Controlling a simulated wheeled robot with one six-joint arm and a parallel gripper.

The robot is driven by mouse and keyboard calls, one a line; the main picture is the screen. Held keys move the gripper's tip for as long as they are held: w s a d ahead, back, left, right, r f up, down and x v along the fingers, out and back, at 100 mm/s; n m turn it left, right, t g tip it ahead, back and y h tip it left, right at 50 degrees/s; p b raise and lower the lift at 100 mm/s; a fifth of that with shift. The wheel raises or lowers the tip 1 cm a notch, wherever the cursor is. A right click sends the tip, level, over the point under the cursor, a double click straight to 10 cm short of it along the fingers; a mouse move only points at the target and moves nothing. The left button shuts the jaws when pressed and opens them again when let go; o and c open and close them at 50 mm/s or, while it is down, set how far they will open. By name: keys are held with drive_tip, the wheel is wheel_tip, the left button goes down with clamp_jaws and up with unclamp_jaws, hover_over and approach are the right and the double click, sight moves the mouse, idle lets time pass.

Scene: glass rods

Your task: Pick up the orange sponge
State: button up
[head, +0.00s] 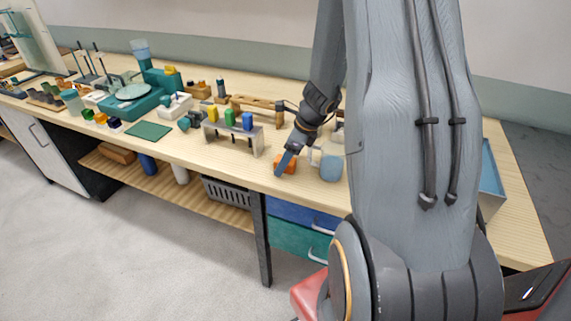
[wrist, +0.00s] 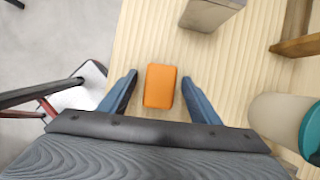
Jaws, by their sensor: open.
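The orange sponge (wrist: 160,87) is a small block lying on the wooden bench top. In the wrist view it sits between the two blue fingers of my gripper (wrist: 161,84), which is open, with a gap on each side of the sponge. In the head view my gripper (head: 286,164) is low over the bench near its front edge. The sponge (head: 291,165) shows there only in part, behind a blue finger.
A mug (head: 330,165) stands just right of my gripper; a pale cylinder with a teal top (wrist: 280,122) is at the wrist view's right. A small rack (head: 233,137) with coloured pieces stands to the left. The bench's front edge is close.

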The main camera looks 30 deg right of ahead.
drive_tip(key=c, duration=1.1)
wheel_tip(320, 180, up, 10)
